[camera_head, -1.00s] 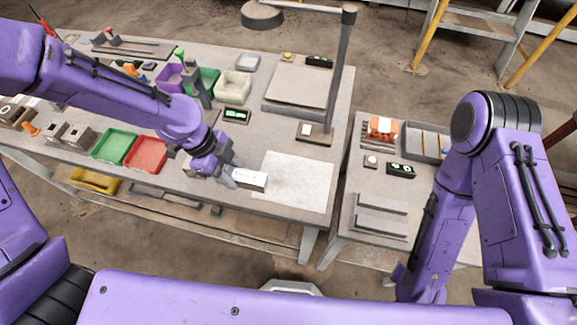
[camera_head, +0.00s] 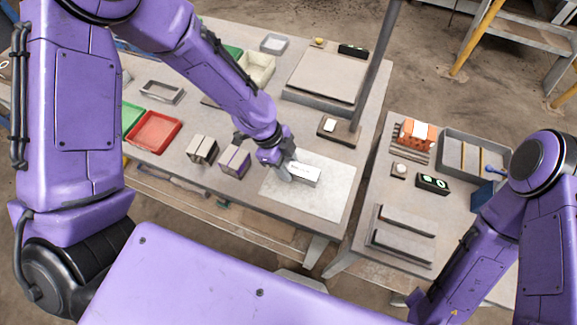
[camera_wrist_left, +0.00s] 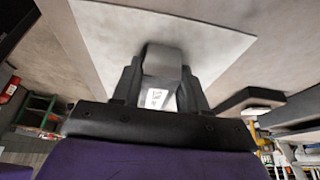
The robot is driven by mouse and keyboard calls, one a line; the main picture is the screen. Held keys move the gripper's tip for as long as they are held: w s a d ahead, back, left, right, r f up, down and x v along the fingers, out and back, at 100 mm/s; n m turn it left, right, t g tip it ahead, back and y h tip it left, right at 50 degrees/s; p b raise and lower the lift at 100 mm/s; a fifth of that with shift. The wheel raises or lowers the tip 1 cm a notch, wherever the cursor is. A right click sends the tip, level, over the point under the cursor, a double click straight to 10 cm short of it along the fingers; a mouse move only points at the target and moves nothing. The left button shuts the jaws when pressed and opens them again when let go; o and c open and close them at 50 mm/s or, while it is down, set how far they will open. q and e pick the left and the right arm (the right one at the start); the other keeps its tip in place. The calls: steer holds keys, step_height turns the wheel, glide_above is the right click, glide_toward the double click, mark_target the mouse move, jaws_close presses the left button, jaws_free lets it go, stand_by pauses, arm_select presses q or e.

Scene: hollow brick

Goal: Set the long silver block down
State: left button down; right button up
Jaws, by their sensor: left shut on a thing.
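The long silver block (camera_head: 304,173), with a white label on its side, is in the jaws of my left gripper (camera_head: 284,168). It is over the pale square mat (camera_head: 318,206) near the front right of the main table. In the left wrist view the block (camera_wrist_left: 163,62) sits between the two fingers of the left gripper (camera_wrist_left: 160,85), with the mat (camera_wrist_left: 115,20) beyond it. I cannot tell whether its underside touches the mat. My right arm shows at the right edge, but its gripper is out of view.
A side table (camera_head: 365,215) to the right holds grey bars (camera_head: 404,226) and a tray (camera_head: 452,150). The mat's front part is bare.

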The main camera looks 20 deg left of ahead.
arm_select(q)
steer(key=shift+s, duration=0.1)
steer(key=c, duration=0.6)
jaws_free()
steer(key=b+v, duration=0.1)
steer(key=v, duration=1.1)
steer(key=shift+r, duration=0.15)
